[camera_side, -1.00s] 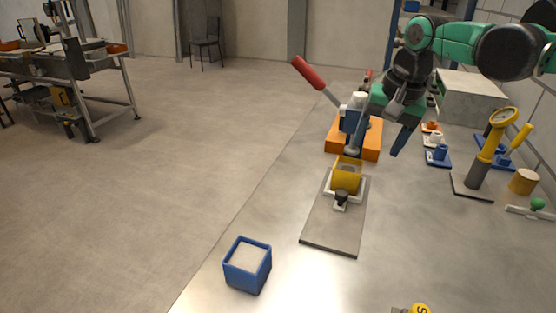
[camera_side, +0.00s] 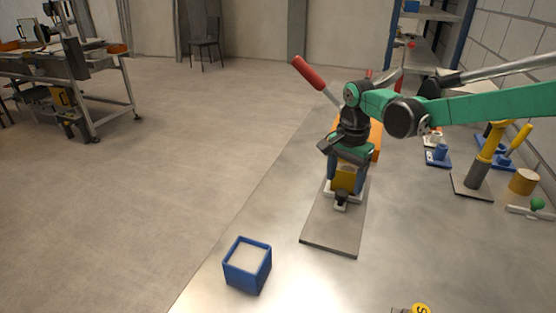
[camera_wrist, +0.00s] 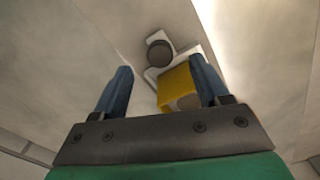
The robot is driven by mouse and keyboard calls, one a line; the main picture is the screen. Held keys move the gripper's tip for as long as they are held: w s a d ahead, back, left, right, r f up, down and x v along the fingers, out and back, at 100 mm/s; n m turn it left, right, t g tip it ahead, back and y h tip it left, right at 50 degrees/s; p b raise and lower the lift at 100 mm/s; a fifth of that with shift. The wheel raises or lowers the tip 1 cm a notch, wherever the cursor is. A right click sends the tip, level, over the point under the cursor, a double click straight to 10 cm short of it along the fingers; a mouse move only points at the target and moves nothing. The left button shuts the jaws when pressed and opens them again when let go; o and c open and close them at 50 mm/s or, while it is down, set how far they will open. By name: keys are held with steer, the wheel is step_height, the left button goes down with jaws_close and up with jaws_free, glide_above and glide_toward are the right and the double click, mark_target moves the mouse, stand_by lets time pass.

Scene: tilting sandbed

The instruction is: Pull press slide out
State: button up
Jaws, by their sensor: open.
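The press slide is a pale tray (camera_side: 329,193) with a black knob (camera_side: 341,198) at its front, on a grey plate (camera_side: 332,230). A yellow box (camera_side: 344,180) sits on the slide. My gripper (camera_side: 346,186) is open and points down over the yellow box, with blue fingers at its left and right in the side view. In the wrist view, the box (camera_wrist: 176,85) shows between the fingers (camera_wrist: 160,65), closer to the right one, and the knob (camera_wrist: 160,53) lies beyond the fingertips. I cannot tell whether a finger touches the box.
The press's red handle (camera_side: 307,72) and orange base (camera_side: 376,140) are behind my gripper, with the press mostly hidden. A blue box of pale material (camera_side: 247,270) stands at the front left. A yellow-handled device (camera_side: 487,160) stands at the right. The plate's front is clear.

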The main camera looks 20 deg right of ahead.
mark_target(342, 193)
steer(key=shift+f, duration=1.65)
jaws_close()
steer(key=shift+s, duration=0.1)
